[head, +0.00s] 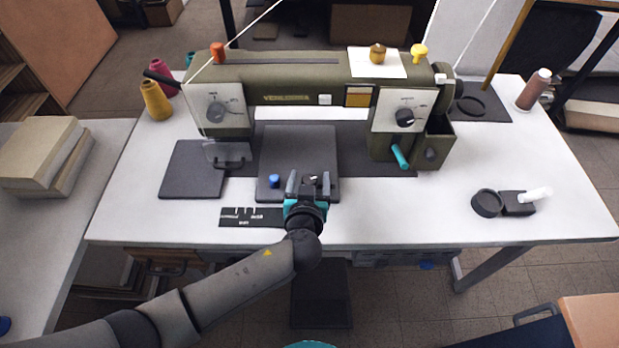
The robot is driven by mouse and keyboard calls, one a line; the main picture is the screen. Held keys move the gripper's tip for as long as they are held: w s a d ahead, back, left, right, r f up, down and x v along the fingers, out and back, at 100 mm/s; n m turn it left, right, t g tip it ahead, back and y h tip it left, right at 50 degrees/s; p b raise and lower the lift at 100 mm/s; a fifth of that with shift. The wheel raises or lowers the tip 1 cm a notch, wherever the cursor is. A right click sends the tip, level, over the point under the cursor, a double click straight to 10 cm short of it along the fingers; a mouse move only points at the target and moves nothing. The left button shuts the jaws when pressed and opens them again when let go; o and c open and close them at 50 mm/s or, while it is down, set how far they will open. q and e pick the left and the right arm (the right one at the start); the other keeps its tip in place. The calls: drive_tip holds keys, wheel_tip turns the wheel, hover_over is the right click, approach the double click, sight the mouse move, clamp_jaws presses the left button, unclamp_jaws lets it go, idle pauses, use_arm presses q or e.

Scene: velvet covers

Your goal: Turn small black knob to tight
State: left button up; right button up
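A small black knob (311,179) with a white mark sits near the front edge of the dark grey plate (299,145) on the sewing machine (285,82). My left gripper (308,183) reaches in from the front, its two fingers apart. The knob shows between the fingertips; I see no clear contact with it. The knob's lower part is hidden by the gripper, and its setting is too small to read. A larger black dial (405,117) sits on the white right panel of the machine. My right gripper is not in view.
A blue knob (274,181) stands just left of the gripper. A dark label strip (250,217) lies in front. A grey dial (215,112) and a teal handle (400,156) are on the machine.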

use_arm(q)
clamp_jaws()
idle(0.4)
